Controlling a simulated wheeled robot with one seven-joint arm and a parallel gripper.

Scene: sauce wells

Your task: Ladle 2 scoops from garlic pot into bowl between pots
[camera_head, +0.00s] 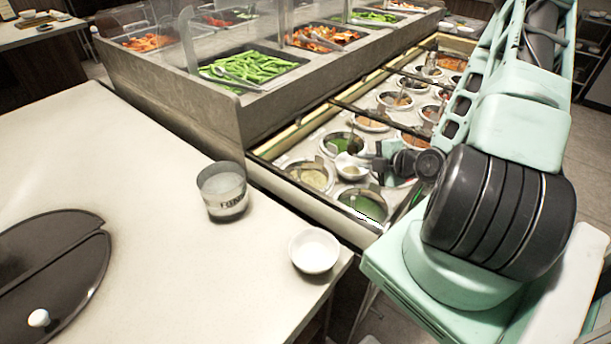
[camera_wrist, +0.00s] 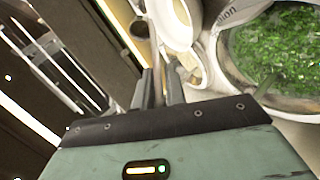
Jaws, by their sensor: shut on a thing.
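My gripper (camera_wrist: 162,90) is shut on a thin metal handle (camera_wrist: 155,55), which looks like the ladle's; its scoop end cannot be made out. In the head view my gripper (camera_head: 382,166) is low over the sauce wells. A small white bowl (camera_head: 351,172) sits between the pots just left of it. A white rim, probably this bowl (camera_wrist: 185,45), shows beyond the fingers in the wrist view. A pot of pale sauce (camera_head: 308,178), possibly garlic, is left of the bowl. A pot of chopped green herbs (camera_wrist: 275,50) is at the right of the wrist view.
A green sauce pot (camera_head: 362,206) is in front of the bowl, another (camera_head: 341,143) behind it. More wells run toward the back. A cup (camera_head: 222,190) and an empty white bowl (camera_head: 315,250) stand on the counter (camera_head: 120,180). The raised food bar (camera_head: 225,110) borders the wells.

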